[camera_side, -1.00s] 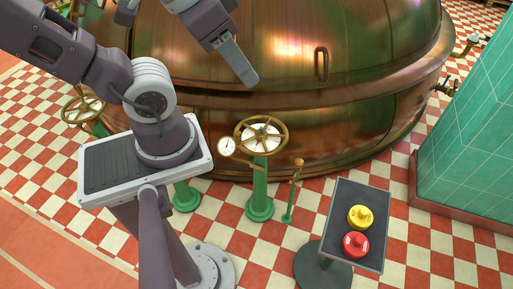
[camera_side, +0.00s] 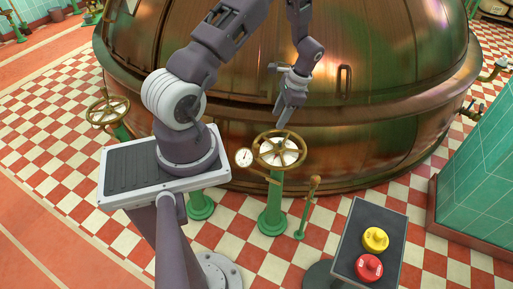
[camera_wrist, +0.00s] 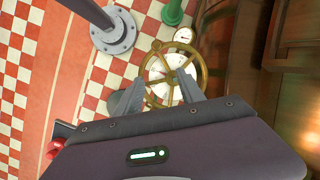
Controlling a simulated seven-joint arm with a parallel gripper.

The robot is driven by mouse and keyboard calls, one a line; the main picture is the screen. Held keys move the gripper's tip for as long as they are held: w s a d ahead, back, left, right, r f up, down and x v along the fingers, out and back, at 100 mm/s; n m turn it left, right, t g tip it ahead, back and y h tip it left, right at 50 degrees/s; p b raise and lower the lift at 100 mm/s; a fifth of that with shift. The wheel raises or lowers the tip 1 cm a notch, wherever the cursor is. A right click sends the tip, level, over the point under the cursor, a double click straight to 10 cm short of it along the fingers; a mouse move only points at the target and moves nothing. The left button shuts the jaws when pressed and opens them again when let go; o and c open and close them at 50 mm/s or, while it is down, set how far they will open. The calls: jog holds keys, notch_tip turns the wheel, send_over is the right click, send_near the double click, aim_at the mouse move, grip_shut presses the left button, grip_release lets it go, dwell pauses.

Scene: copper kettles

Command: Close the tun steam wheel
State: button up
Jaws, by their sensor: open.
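A brass handwheel (camera_side: 279,150) with spokes and a white dial face sits on a green pedestal (camera_side: 271,210) in front of the copper kettle. It also shows in the wrist view (camera_wrist: 173,72), beyond the fingertips. My gripper (camera_side: 286,118) hangs just above the wheel in the side view, pointing down, apart from the rim as far as I can tell. In the wrist view its two fingers (camera_wrist: 159,98) are spread with nothing between them. A second brass wheel (camera_side: 107,111) stands further left. Which of the two is the tun steam wheel I cannot tell.
A small gauge (camera_side: 244,157) sits left of the near wheel, and a brass-topped green lever post (camera_side: 309,204) stands right of it. A dark stand carries a yellow button (camera_side: 375,239) and a red button (camera_side: 369,267). The copper kettle (camera_side: 390,120) fills the back.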

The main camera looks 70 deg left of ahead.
aim_at(258, 145)
jog(key=shift+m+g, duration=0.3)
jog(key=shift+g, duration=0.4)
jog(key=x, duration=1.1)
jog(key=s+x, duration=0.1)
jog(key=x, duration=0.5)
jog(key=shift+a, duration=0.15)
jog(key=shift+r, duration=0.1)
grip_shut()
jog(key=shift+w, duration=0.1)
